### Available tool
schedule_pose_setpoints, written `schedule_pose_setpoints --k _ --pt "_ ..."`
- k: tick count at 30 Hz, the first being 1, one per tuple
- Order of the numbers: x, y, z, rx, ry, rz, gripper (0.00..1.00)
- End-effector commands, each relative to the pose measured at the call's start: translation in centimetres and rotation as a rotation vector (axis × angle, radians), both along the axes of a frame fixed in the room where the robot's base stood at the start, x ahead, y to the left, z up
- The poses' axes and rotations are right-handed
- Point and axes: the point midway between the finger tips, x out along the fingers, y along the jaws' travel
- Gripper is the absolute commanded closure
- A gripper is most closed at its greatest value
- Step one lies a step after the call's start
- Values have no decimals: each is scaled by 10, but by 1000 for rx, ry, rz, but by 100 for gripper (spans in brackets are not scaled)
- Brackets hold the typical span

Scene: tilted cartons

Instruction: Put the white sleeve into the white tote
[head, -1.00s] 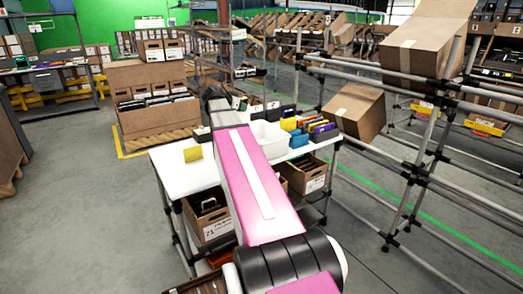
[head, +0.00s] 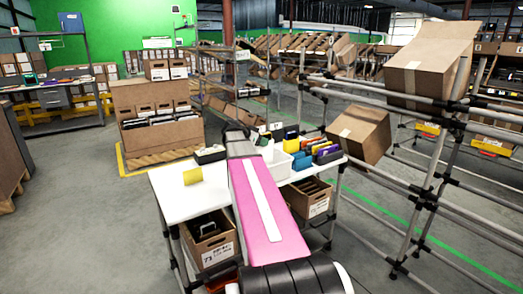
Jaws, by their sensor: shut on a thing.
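A white tote (head: 275,163) stands on the white worktable (head: 180,203), just right of my arm, which hides its left part. My pink arm runs from the bottom of the head view up across the table, ending in a dark joint. My gripper is hidden behind the arm, so its fingers and anything between them do not show. I cannot make out the white sleeve for certain; small pale and dark items stand behind the tote, too small to tell apart.
Upright coloured folders (head: 323,153) stand right of the tote. A tilted carton (head: 361,134) and a larger one (head: 430,68) rest on the pipe rack at right. Open cartons (head: 209,238) sit under the table.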

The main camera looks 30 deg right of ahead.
Motion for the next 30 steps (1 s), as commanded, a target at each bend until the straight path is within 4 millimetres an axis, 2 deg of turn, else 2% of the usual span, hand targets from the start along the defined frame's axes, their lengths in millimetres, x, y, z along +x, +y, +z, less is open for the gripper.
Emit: schedule_pose_setpoints --k 10,21,22,24,30 --pt "0 0 -35 0 0 1 98" --pt "0 0 -39 0 0 1 98" --pt "0 0 -40 1 0 1 59" --pt "0 0 -39 1 -1 0 37" --pt "0 0 -39 1 0 1 37"
